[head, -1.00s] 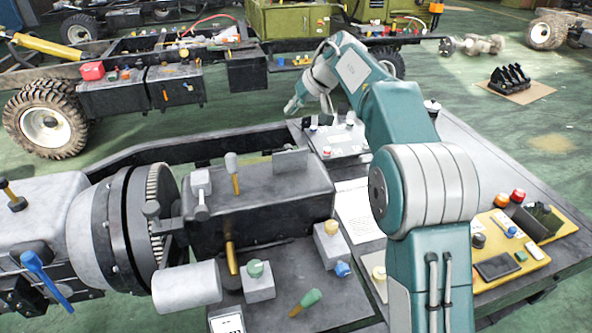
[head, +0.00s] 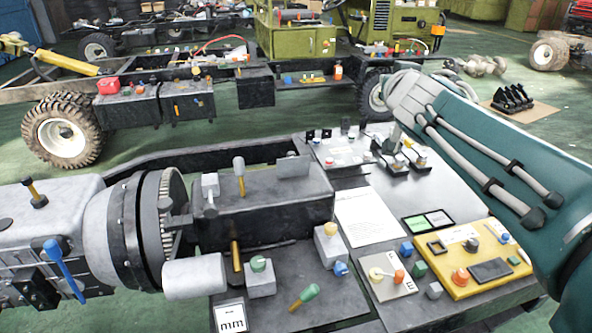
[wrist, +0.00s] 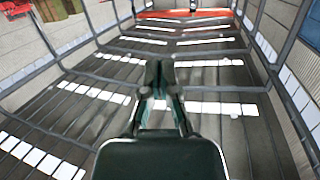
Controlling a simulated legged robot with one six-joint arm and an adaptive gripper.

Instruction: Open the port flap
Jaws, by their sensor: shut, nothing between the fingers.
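No part is marked clearly as the port flap, so I cannot tell which one it is. In the head view a grey plate (head: 293,167) stands upright at the back of the dark chassis box (head: 262,198). A small black square frame (head: 437,247) sits on the yellow panel (head: 462,282) at the right. My gripper (wrist: 160,72) shows in the wrist view, its two fingers together and empty, with the roof behind it. My gripper touches nothing that I can see.
The bench carries a white sheet (head: 367,218), a green-and-white plate (head: 428,220), a light plate with knobs (head: 388,275) and several small blocks. Black fixtures (head: 395,163) stand near my arm at the back. A cylinder and geared housing (head: 150,215) are at the left.

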